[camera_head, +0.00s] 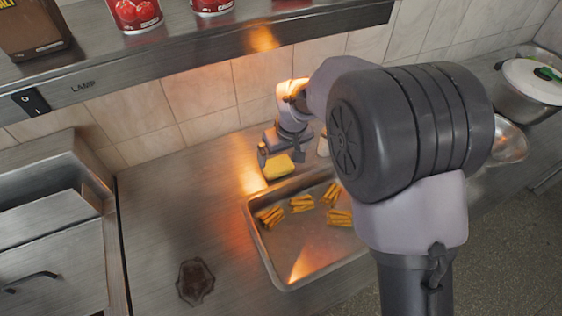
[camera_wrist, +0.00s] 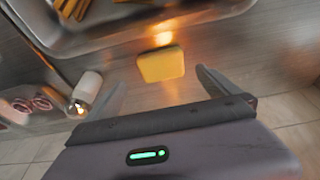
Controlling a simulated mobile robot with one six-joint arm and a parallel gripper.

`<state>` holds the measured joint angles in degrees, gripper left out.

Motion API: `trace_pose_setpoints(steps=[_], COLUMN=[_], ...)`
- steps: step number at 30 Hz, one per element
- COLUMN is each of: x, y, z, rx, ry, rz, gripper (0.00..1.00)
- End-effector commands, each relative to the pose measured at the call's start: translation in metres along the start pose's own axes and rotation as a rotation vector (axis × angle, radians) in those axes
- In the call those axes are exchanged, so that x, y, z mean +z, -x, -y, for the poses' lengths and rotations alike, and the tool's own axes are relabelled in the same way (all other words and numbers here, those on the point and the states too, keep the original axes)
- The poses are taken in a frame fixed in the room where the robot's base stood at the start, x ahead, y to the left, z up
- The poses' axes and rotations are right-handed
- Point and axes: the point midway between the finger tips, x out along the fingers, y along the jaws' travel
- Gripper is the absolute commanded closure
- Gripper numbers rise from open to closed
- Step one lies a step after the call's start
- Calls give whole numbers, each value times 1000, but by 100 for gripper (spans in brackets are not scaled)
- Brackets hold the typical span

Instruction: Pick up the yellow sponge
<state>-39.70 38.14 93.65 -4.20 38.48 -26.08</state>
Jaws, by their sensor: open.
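The yellow sponge (camera_head: 278,167) lies on the steel counter, just behind the metal tray. In the wrist view the sponge (camera_wrist: 161,64) is ahead of my gripper (camera_wrist: 157,88), in front of the gap between the two fingers. My gripper (camera_head: 283,158) is open and empty, and its fingers are apart from each other. In the head view it is right above or around the sponge; I cannot tell the exact height. My arm hides part of the counter to the right.
A metal tray (camera_head: 254,228) with several bundles of fries is in front of the sponge. A white cylinder (camera_wrist: 87,87) stands beside my gripper. A shelf (camera_head: 190,67) with cans hangs above.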

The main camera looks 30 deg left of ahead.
Motion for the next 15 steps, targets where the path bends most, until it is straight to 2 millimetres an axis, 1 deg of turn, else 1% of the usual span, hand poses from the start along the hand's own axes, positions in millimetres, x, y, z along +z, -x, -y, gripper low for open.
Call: trace_pose_setpoints(steps=[1,3,7,12,15], x=[2,1,0,-6,-6], y=[-16,-28,-42,-77,-89], z=[0,0,0,2,2], rx=[0,0,0,0,0], ry=[0,0,-1,-1,-2], rz=[2,1,0,0,0], gripper=[0,0,0,0,0])
